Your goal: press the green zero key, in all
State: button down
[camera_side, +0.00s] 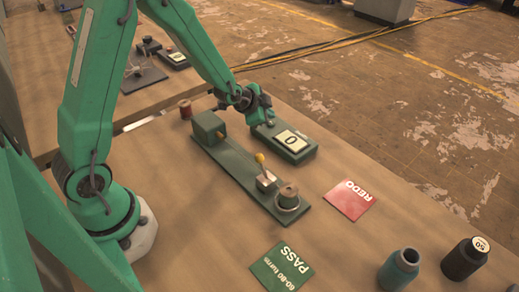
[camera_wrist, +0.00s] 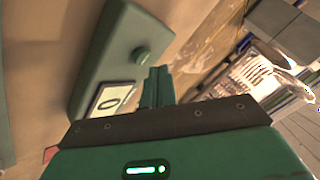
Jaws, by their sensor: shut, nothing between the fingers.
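A dark green counter box (camera_side: 302,152) lies on the bench with a white display (camera_side: 291,140) reading 0. In the wrist view the box (camera_wrist: 108,45) carries a round green key (camera_wrist: 141,55) near its edge, and its display (camera_wrist: 110,100) also reads 0. My gripper (camera_side: 268,121) is shut and empty at the box's far left end. In the wrist view my shut fingers (camera_wrist: 159,72) point up just to the right of the key. I cannot tell whether they touch the box. The key is hidden by my gripper in the side view.
A green winder base (camera_side: 235,165) with a yellow-knobbed lever (camera_side: 260,158) and a spool (camera_side: 288,196) stands left of the box.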

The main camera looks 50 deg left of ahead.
jog(key=shift+r, duration=0.1)
jog(key=shift+r, duration=2.35)
jog(key=shift+r, duration=0.1)
jog(key=s+d+r+n+g, duration=0.1)
jog(key=s+r+n, duration=0.3)
jog(key=s, duration=0.9)
jog(key=s+d+r+n+g, duration=0.2)
jog(key=s+d+r+n, duration=0.1)
jog(key=s+r, duration=0.7)
jog(key=s, duration=0.4)
jog(key=shift+s+d+r+n+g+h, duration=0.2)
jog(key=shift+d+n+g+h, duration=0.1)
jog(key=shift+n+h, duration=0.1)
